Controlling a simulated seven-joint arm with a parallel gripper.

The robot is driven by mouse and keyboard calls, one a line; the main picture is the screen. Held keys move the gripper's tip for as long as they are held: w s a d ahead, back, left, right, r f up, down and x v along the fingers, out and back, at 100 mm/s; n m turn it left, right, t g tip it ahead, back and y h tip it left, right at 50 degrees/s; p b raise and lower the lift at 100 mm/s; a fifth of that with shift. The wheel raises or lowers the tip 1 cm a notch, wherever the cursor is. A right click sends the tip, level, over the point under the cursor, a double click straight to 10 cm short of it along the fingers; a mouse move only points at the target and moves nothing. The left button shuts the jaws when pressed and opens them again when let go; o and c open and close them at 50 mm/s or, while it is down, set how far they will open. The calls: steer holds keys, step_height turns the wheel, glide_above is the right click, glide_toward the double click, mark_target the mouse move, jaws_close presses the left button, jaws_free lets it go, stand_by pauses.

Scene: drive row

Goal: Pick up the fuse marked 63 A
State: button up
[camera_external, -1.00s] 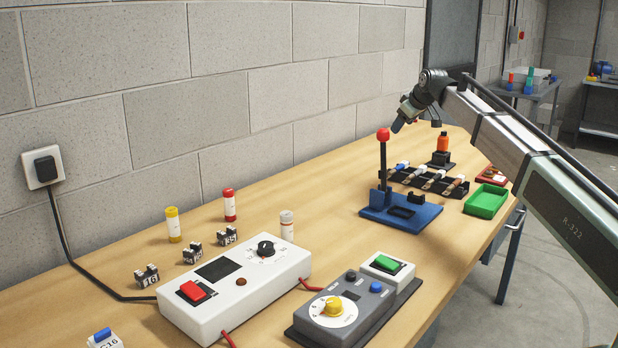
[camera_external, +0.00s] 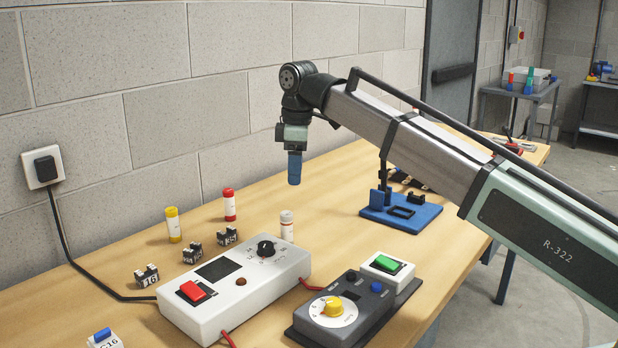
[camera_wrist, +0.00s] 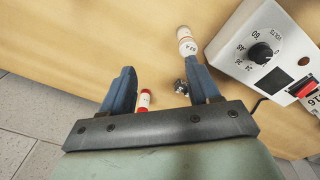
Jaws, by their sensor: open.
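A white cylinder fuse with a grey-white cap (camera_external: 287,226) stands upright behind the white meter box. In the wrist view this grey-capped fuse (camera_wrist: 187,42) carries small print that looks like 63 A, just beyond the right fingertip. A red-capped fuse (camera_external: 230,205) and a yellow-capped fuse (camera_external: 173,225) stand further left; their print is too small to read. The red-capped fuse also shows in the wrist view (camera_wrist: 143,101), near the left finger. My gripper (camera_external: 294,170) is open and empty, pointing down above the table behind the grey-capped fuse. The wrist view shows its blue fingers (camera_wrist: 162,75) apart.
The white box (camera_external: 235,285) with a dial and red switch stands in front of the fuses. Small dark numbered blocks (camera_external: 192,253) sit left of it. A grey dial box (camera_external: 345,308) and blue stand (camera_external: 400,213) are to the right.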

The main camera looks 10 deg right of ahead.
mark_target(288, 212)
steer(key=s, duration=0.1)
steer(key=s+a, duration=0.1)
steer(key=s, duration=0.1)
steer(key=shift+a+f+g+h, duration=0.3)
steer(key=shift+a, duration=0.05)
steer(key=shift+s+a+f, duration=0.1)
steer(key=shift+s+f, duration=0.1)
steer(key=shift+s, duration=0.05)
step_height(288, 212, down, 8)
steer(key=shift+f, duration=0.1)
steer(key=shift+s+a+f, duration=0.1)
steer(key=shift+a+f, duration=0.05)
steer(key=shift+f, duration=1.15)
steer(key=shift+a+f, duration=0.1)
steer(key=shift+f, duration=1.2)
jaws_close()
